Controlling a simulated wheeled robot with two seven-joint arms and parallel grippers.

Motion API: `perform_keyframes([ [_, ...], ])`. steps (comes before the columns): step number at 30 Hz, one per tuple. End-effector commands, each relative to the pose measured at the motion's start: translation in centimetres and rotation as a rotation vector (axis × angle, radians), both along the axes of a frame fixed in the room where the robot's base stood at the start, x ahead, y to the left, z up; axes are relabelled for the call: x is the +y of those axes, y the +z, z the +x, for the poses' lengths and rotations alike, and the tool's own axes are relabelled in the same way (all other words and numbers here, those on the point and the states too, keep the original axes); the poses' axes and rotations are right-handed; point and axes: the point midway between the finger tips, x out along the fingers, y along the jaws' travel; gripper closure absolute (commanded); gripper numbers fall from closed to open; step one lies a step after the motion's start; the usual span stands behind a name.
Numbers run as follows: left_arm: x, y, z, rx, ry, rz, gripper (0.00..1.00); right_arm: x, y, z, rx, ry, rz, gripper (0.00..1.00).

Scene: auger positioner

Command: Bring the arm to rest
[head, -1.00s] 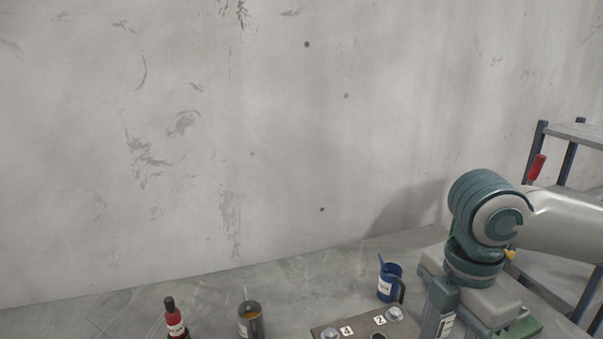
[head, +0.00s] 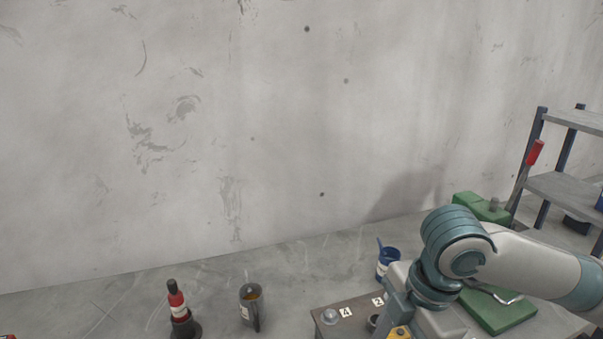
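My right arm comes in from the right edge in the head view, and its teal wrist joint bends down over the right end of a brown board. My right gripper (head: 398,332) is at the bottom edge, beside the board, with a yellow part showing; its fingertips are not clear. The board (head: 340,301) carries number tags 4 and 2 and a round grey knob (head: 329,316). A dark round opening (head: 374,321) lies next to the gripper. My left gripper is not in view.

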Motion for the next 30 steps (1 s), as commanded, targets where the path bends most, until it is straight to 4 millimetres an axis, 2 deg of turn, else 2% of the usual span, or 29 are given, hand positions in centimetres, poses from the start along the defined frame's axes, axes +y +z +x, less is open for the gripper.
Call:
perform_keyframes([
  [1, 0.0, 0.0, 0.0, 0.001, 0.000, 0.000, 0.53, 1.0, -1.2, -0.2, 0.005, -0.008, 0.031, 0.53],
  [6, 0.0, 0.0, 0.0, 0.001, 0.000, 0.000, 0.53, 4.1, -3.9, -0.2, -0.009, -0.069, 0.137, 0.53],
  [15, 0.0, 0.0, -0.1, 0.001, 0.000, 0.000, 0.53, 8.1, -8.1, -0.6, -0.010, -0.244, 0.319, 0.53],
  [24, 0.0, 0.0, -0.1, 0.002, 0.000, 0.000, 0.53, 9.7, -12.2, -1.2, 0.005, -0.502, 0.463, 0.53],
  [30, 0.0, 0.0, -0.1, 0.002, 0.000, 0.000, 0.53, 8.9, -15.3, -2.1, 0.019, -0.713, 0.518, 0.53],
])
